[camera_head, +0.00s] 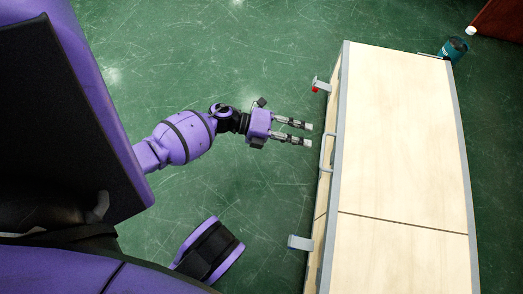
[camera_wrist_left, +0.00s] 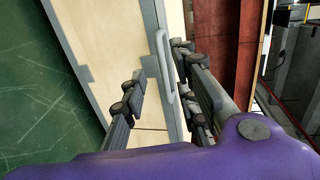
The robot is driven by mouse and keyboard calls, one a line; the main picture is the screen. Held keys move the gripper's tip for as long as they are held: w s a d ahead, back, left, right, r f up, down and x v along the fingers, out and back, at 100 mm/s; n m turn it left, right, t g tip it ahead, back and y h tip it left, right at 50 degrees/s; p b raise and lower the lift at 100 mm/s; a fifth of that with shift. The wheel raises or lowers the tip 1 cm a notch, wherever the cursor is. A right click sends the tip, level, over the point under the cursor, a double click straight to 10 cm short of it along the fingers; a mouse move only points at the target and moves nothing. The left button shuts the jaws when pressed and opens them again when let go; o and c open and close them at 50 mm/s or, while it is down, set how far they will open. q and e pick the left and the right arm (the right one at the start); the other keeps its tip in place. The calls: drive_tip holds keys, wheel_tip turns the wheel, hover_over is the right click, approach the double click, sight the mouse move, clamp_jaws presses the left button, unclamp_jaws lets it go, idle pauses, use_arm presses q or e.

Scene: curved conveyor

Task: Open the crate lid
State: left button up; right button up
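The crate (camera_head: 395,130) has a pale wooden top with grey metal edging, and the lid lies flat and closed. A grey handle (camera_head: 327,152) is on the side facing me, between two protruding metal latches (camera_head: 320,85); the far one has a red part. My left gripper (camera_head: 310,135) is open and empty, pointing at this side, with its fingertips just short of the handle. In the left wrist view the handle (camera_wrist_left: 163,62) shows between the two spread fingers of the left gripper (camera_wrist_left: 158,72); I see no contact. My right gripper is not in view.
A dark teal container (camera_head: 455,49) stands by the crate's far right corner. A brown-red object (camera_head: 502,20) is at the top right. The green floor (camera_head: 270,50) left of the crate is clear around my left arm.

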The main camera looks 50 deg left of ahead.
sight(324, 146)
use_arm(q)
drive_tip(key=shift+m+h, duration=0.4)
drive_tip(key=x, duration=0.2)
drive_tip(key=b+x, duration=0.1)
drive_tip(key=x, duration=0.2)
drive_tip(key=s+b+x, duration=0.1)
drive_tip(key=x, duration=0.1)
drive_tip(key=shift+w+d+f, duration=0.1)
drive_tip(key=shift+w+d, duration=0.1)
drive_tip(key=shift+d, duration=0.45)
clamp_jaws()
